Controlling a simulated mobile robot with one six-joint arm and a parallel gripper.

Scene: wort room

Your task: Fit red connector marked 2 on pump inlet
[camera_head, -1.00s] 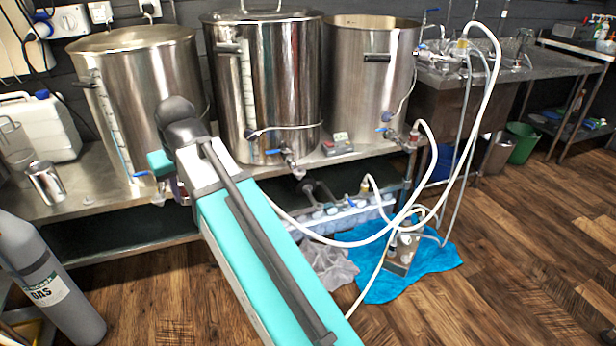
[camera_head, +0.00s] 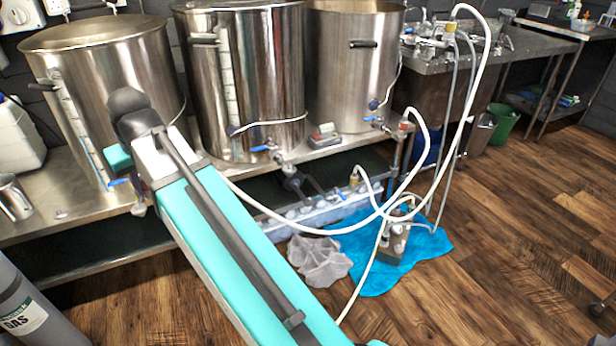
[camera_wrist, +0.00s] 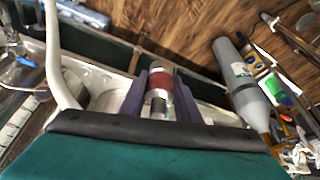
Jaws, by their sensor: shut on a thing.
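In the wrist view my gripper (camera_wrist: 160,75) is shut on a red-banded connector (camera_wrist: 159,86) with metallic ends. The connector sits between the two dark fingers; a number mark on it cannot be read. In the head view my arm reaches toward the kettles and hides the gripper and connector. A small metal unit with fittings, probably the pump (camera_head: 393,243), stands on a blue cloth (camera_head: 428,252) on the floor at right of centre. White hose runs around it. Its inlet cannot be made out clearly.
Three steel kettles (camera_head: 250,85) stand on a metal bench (camera_head: 60,215). Another red fitting (camera_head: 403,126) is at the right kettle's valve. A white hose (camera_head: 470,100) loops over the right side. A grey cloth (camera_head: 320,262) and gas cylinder (camera_head: 25,315) are on the floor.

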